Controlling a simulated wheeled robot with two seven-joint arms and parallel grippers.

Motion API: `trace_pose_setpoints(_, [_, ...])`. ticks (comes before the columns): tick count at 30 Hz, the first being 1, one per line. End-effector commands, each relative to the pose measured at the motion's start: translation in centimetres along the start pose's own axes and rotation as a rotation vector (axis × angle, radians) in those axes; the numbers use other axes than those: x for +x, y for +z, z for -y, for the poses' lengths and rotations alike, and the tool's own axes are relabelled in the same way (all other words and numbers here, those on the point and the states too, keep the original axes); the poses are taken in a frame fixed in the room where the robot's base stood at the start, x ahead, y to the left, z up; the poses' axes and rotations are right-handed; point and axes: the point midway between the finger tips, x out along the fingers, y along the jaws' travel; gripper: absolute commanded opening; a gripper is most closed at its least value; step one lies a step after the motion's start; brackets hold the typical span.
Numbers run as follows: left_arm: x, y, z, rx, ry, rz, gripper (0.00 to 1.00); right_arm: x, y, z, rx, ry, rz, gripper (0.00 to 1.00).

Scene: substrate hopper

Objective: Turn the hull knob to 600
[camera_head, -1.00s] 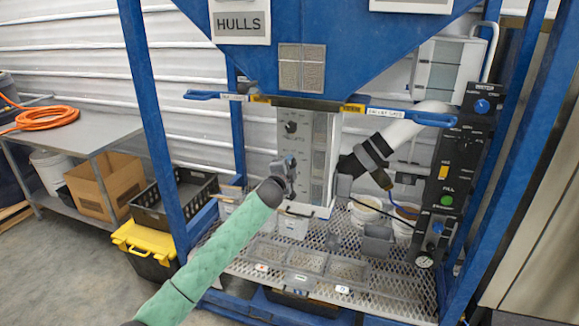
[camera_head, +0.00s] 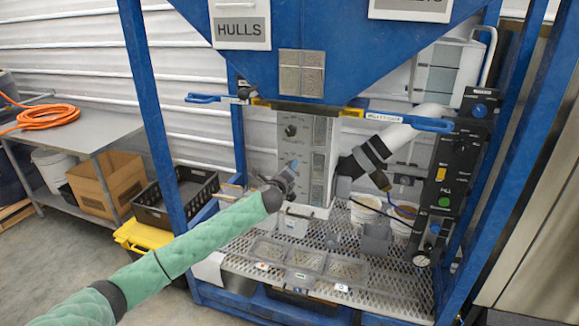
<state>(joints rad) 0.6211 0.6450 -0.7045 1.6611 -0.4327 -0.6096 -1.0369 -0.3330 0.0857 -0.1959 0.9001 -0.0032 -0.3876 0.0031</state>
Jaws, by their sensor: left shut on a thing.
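My left gripper (camera_head: 288,176), at the end of the green-sleeved arm, is at the front of the white control panel (camera_head: 317,192) below the hopper marked HULLS. It is shut on a knob there, taken to be the hull knob, which is mostly hidden by the jaws. The dial markings are too small or hidden to read, so the knob's setting cannot be told. Another dark knob (camera_head: 291,130) shows higher on the same panel, clear of the gripper. My right gripper is not in view.
A blue handle bar (camera_head: 203,98) and a second blue handle (camera_head: 432,124) stick out above the panel. Blue frame posts (camera_head: 150,110) flank the work area. A black control box (camera_head: 455,165) stands at right. Clear bins (camera_head: 305,258) sit on the mesh shelf below.

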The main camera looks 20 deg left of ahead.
Motion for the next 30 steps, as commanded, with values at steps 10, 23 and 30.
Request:
trace_pose_setpoints(10, [-0.1, -0.2, -0.1, 0.232, 0.002, -0.004, 0.15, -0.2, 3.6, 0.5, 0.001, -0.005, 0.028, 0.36])
trace_pose_setpoints(23, [-0.1, -0.4, -0.2, 0.330, 0.002, -0.005, 0.15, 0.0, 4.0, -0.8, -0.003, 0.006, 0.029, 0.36])
trace_pose_setpoints(30, [-0.1, -0.4, -0.3, 0.332, 0.002, -0.005, 0.15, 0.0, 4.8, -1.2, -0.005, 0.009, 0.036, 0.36])
